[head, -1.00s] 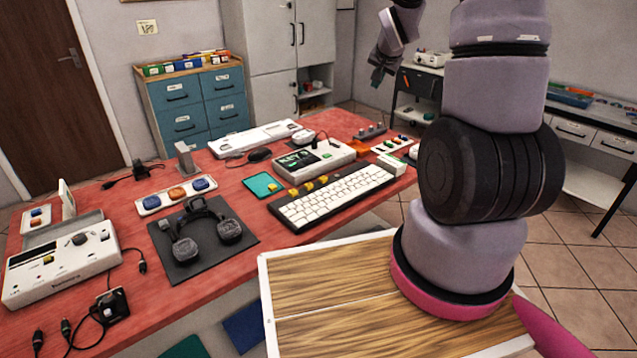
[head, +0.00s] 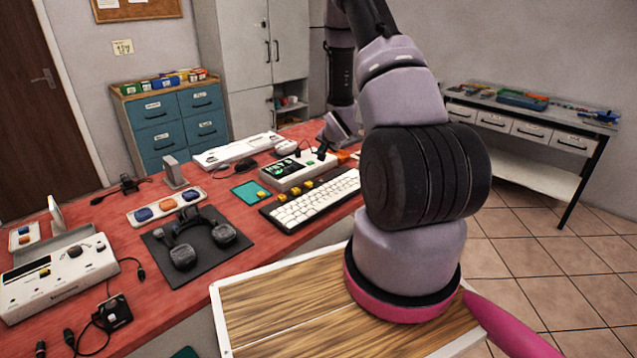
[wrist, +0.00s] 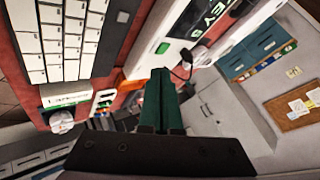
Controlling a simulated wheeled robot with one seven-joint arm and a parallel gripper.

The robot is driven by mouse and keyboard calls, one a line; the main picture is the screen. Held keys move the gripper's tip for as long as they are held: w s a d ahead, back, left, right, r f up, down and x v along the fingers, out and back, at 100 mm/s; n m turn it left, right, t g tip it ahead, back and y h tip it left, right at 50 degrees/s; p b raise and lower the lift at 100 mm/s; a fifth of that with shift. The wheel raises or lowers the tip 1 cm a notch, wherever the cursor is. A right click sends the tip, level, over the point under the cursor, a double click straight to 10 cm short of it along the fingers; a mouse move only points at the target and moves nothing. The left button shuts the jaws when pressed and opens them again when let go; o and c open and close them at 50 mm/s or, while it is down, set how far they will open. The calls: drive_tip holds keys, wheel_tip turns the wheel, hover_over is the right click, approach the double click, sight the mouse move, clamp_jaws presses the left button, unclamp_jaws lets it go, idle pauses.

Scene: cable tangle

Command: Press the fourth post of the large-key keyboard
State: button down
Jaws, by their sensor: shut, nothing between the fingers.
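The large-key keyboard (head: 310,206), white keys in a dark frame, lies near the table's front edge; its right end is behind my arm. In the wrist view the keys (wrist: 65,40) fill the upper left, beside the dark frame strip (wrist: 121,28). My gripper (wrist: 161,74) is shut and empty, its dark green fingers together. In the head view my gripper (head: 323,148) is above the table, near the right end of the white console; no contact is visible.
A white console with a green-lit screen (head: 283,170) stands behind the keyboard. A teal card (head: 246,192), headphones on a black mat (head: 163,240), and a row of colored buttons (head: 167,206) lie to the left. A second white keyboard (head: 238,150) lies at the back.

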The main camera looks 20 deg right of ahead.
sight(321, 183)
drive_tip(key=shift+f, duration=0.1)
drive_tip(key=shift+f, duration=4.3)
drive_tip(key=shift+f, duration=0.4)
drive_tip(key=shift+f, duration=0.35)
drive_tip(key=shift+r, duration=0.8)
drive_tip(key=shift+r, duration=2.5)
